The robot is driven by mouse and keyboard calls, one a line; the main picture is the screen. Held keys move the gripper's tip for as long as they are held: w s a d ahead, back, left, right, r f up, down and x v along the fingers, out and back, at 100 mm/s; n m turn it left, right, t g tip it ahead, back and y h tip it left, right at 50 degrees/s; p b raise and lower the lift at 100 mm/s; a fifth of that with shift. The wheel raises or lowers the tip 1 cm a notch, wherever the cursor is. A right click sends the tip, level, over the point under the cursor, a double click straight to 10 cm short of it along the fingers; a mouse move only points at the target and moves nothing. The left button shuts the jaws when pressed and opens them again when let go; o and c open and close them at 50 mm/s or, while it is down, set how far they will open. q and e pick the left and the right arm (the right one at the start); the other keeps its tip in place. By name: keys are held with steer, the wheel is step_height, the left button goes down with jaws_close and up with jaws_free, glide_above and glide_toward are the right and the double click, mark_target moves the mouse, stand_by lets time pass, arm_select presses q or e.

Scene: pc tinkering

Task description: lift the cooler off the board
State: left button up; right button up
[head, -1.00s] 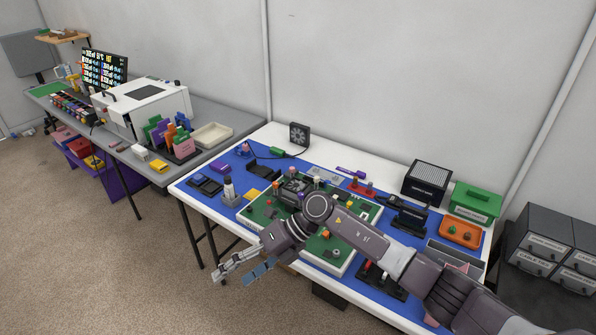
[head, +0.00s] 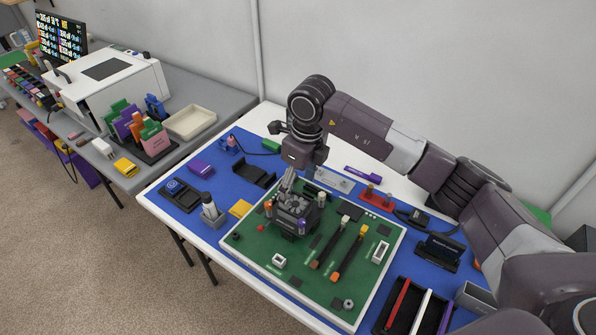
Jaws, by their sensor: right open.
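The cooler (head: 291,215) is a dark block with a finned top. It sits on the green board (head: 270,248), toward the board's far left part. Small orange and purple parts show on its sides. My right gripper (head: 290,186) points down right above the cooler's top. Its fingers overlap the cooler in the picture, so I cannot tell whether they touch it. The gripper is open. My left gripper is not in view.
The board lies on a blue mat (head: 225,187) on a white table. A black tray (head: 402,318) holds tools at front right. A purple marker (head: 362,174) lies behind the board.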

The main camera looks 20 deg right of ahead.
mark_target(296, 203)
steer(key=f, duration=0.3)
steer(key=shift+s+a+f+p, duration=0.15)
steer(key=shift+s+f+p, duration=0.1)
steer(key=shift+s+p, duration=0.15)
steer(key=shift+w+f, duration=0.15)
steer(key=shift+f, duration=0.45)
steer(key=shift+w+f, duration=0.15)
steer(key=shift+f, duration=0.45)
steer(key=shift+w+a+f, duration=0.1)
steer(key=shift+f, duration=0.5)
steer(key=c, duration=0.4)
steer(key=shift+c, duration=1.4)
steer(key=c, duration=0.7)
steer(key=shift+w, duration=0.1)
steer(key=shift+c, duration=1.2)
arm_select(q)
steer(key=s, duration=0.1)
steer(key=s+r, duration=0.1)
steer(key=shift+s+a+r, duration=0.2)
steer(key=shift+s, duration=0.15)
arm_select(e)
steer(key=shift+r, duration=0.1)
